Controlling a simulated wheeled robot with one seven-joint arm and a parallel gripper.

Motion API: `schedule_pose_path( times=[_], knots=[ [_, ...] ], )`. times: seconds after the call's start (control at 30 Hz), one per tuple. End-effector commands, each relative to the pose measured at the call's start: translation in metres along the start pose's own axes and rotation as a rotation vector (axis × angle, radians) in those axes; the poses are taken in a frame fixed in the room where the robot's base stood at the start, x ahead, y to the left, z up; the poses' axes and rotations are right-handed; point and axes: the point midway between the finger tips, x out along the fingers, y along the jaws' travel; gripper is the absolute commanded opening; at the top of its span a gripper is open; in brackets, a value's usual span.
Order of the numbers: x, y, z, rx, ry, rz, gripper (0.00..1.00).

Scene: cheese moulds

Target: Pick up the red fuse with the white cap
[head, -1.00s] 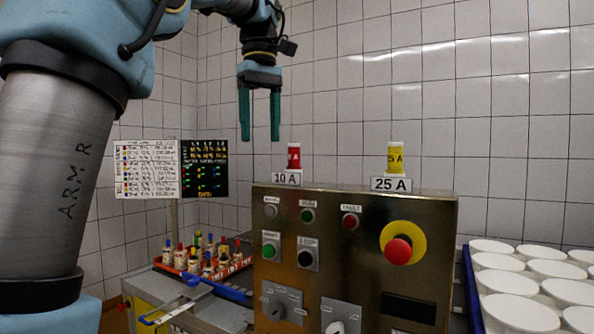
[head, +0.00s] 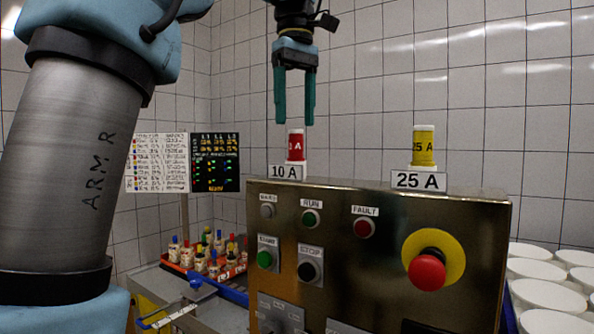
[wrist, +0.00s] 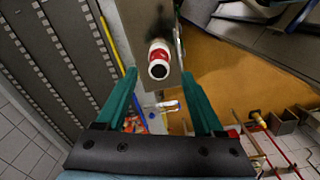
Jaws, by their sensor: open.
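A yellow fuse (head: 423,146) stands to the right behind the "25 A" label (head: 418,181). The control panel (head: 345,265) carries a red emergency button (head: 427,270). Several small fuses fill a red tray (head: 176,268) at lower left. White moulds (head: 550,295) stand at right.

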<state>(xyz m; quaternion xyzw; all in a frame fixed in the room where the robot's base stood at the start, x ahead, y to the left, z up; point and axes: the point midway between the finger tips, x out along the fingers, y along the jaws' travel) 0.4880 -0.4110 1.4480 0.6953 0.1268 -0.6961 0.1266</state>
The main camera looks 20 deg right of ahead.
Motion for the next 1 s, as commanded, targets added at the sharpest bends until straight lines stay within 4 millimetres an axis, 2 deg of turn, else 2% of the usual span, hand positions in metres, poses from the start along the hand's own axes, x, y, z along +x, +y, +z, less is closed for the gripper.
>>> schedule_pose_path(
  times=[0.27,0.53,0.87,1.0],
  knots=[
    [0.019,0.000,0.000,0.000,-0.001,-0.002,0.69],
    [0.053,0.001,-0.001,0.000,0.000,-0.002,0.69],
    [0.059,0.002,-0.001,0.000,0.002,0.001,0.69],
    [0.059,0.002,-0.001,0.000,0.001,0.000,0.54]
  ],
)
